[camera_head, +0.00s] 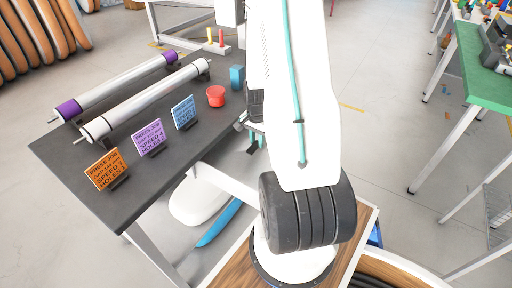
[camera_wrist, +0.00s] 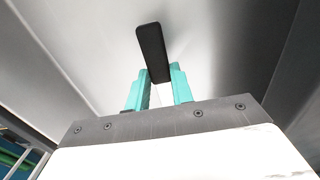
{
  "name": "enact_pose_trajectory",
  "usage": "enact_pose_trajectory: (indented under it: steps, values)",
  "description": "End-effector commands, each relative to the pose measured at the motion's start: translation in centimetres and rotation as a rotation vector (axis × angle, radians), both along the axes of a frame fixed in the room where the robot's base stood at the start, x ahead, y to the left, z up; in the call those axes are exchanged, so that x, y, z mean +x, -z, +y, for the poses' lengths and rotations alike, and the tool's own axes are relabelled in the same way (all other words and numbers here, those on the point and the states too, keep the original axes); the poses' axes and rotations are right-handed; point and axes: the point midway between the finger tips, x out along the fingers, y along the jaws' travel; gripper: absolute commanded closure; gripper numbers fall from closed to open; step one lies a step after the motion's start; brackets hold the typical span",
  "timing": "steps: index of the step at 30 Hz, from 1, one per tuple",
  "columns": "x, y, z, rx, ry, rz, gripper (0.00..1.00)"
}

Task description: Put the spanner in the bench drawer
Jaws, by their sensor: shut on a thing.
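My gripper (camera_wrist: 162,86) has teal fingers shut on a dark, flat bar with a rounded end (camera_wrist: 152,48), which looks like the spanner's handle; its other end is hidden. In the head view my gripper (camera_head: 256,138) is low beside the right edge of the dark-topped bench (camera_head: 205,133), partly hidden by my arm. A small dark piece shows at its fingers there. No bench drawer can be made out in the head view. The wrist view shows a smooth pale grey surface (camera_wrist: 215,50) beyond the bar, between darker sides; I cannot tell whether it is a drawer's inside.
A green-topped table (camera_head: 482,62) stands at right. Floor between is mostly clear.

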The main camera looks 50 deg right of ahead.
Motion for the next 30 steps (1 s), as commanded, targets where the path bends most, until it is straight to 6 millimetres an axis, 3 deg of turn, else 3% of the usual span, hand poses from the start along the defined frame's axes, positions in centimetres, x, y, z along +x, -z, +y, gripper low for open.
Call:
enact_pose_trajectory:
  steps: [7, 19, 20, 22, 30]
  values:
    - [0.0, 3.5, 0.0, 0.001, -0.001, 0.001, 1.0]
    - [0.0, 4.0, 0.0, 0.001, -0.001, 0.001, 1.0]
    - [0.0, 4.0, 0.0, 0.001, -0.001, 0.001, 0.74]
    - [0.0, 3.9, 0.0, 0.0, -0.001, 0.0, 0.55]
    - [0.0, 3.9, 0.0, 0.0, -0.001, 0.0, 0.55]
